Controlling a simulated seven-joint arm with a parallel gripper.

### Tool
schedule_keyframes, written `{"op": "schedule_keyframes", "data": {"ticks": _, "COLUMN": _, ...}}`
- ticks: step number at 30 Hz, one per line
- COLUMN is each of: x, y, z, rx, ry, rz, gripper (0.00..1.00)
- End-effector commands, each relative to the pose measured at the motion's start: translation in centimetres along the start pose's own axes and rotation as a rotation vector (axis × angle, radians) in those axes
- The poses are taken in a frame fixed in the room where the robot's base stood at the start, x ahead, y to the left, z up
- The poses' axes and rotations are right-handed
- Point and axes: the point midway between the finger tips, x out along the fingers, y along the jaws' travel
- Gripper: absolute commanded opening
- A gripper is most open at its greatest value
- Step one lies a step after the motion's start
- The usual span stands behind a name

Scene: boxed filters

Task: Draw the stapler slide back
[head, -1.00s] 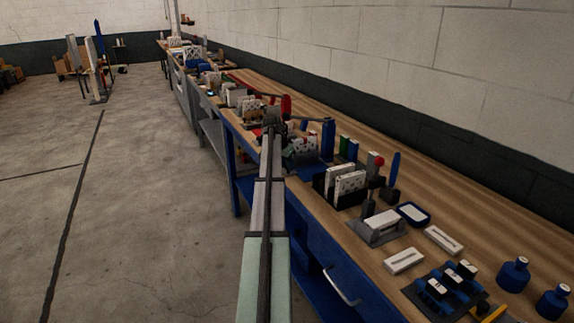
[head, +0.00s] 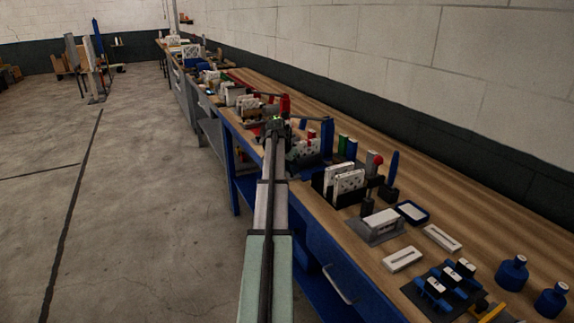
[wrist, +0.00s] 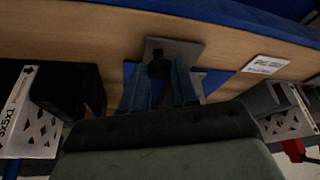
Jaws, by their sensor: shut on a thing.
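In the wrist view, a grey plate (wrist: 183,48) with a dark upright knob (wrist: 157,64) stands at the bench's edge; I take it for the stapler slide. My gripper (wrist: 160,82) reaches to it with two blue fingers, one on each side of the knob, and is shut on it. The fingertips partly hide the knob's lower part. In the head view, the end of my arm (head: 274,126) is at the bench's front edge, and my gripper's fingers and the slide cannot be made out there.
Patterned white filter boxes stand left (wrist: 25,110) and right (wrist: 284,112) of my gripper in the wrist view, close beside it. A white label (wrist: 267,63) is on the wood. In the head view, boxes in a black holder (head: 348,184) and blue bottles (head: 512,272) stand nearer.

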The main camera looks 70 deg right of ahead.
Motion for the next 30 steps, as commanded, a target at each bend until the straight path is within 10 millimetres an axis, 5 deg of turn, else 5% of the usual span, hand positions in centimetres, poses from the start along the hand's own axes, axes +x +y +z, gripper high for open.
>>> {"op": "schedule_keyframes", "data": {"ticks": 9, "x": -0.9, "y": 5.2, "z": 2.1, "rx": 0.001, "ry": 0.000, "rz": 0.001, "gripper": 0.00}}
{"op": "schedule_keyframes", "data": {"ticks": 21, "x": -0.9, "y": 6.0, "z": 2.3, "rx": 0.001, "ry": -0.002, "rz": 0.005, "gripper": 0.00}}
{"op": "schedule_keyframes", "data": {"ticks": 22, "x": -0.9, "y": 6.0, "z": 2.3, "rx": 0.001, "ry": -0.002, "rz": 0.006, "gripper": 0.32}}
{"op": "schedule_keyframes", "data": {"ticks": 30, "x": -0.9, "y": 5.9, "z": 2.3, "rx": 0.000, "ry": -0.001, "rz": 0.003, "gripper": 0.54}}
